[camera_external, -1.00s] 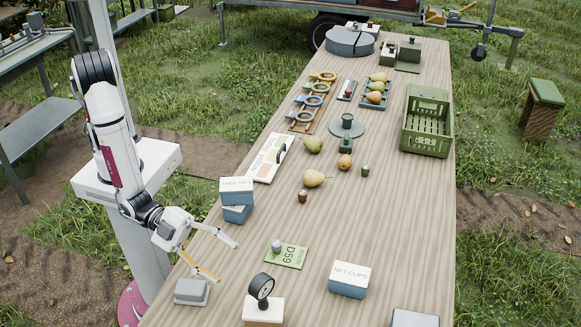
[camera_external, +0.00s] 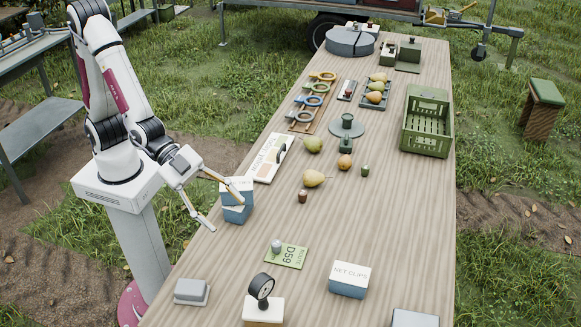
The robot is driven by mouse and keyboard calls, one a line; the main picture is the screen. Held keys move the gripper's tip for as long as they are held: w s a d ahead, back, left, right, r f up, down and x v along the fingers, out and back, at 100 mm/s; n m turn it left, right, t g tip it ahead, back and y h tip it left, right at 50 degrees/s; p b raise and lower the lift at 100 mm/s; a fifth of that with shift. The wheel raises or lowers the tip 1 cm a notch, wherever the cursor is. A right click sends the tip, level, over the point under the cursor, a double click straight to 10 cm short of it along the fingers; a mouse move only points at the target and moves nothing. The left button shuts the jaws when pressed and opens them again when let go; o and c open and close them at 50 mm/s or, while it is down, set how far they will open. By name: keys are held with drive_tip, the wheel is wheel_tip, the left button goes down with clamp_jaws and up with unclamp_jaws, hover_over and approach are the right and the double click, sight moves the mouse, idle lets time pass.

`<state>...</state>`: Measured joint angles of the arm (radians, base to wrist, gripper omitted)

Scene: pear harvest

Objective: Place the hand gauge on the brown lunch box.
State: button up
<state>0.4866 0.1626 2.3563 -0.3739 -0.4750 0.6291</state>
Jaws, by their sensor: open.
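A round dark dial (camera_external: 262,287), which looks like the hand gauge, stands upright at the front of the table. It appears to rest on a box (camera_external: 263,311) with a white top and a brownish side, cut off by the lower picture edge. I cannot tell for sure that this box is the brown lunch box. My gripper (camera_external: 227,214) is open and empty at the table's left edge. One finger overlaps the stacked blue boxes in the picture; whether it touches them is unclear.
A grey box (camera_external: 191,291), a green card (camera_external: 286,255) and a NET CLIPS box (camera_external: 349,280) are nearer the front. Pears and a green crate (camera_external: 427,120) are farther back. The middle right is clear.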

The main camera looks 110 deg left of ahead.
drive_tip(key=s+a+r+n+g+y, duration=0.1)
drive_tip(key=s+a+r+n+g, duration=0.1)
drive_tip(key=s+a, duration=0.9)
drive_tip(key=s+a+r+n+g+y, duration=0.2)
drive_tip(key=s+a, duration=0.9)
drive_tip(key=s, duration=0.7)
drive_tip(key=r+n+g, duration=0.1)
drive_tip(key=n+g, duration=0.1)
drive_tip(key=n, duration=0.1)
drive_tip(key=shift+n+y, duration=0.3)
drive_tip(key=shift+n, duration=0.1)
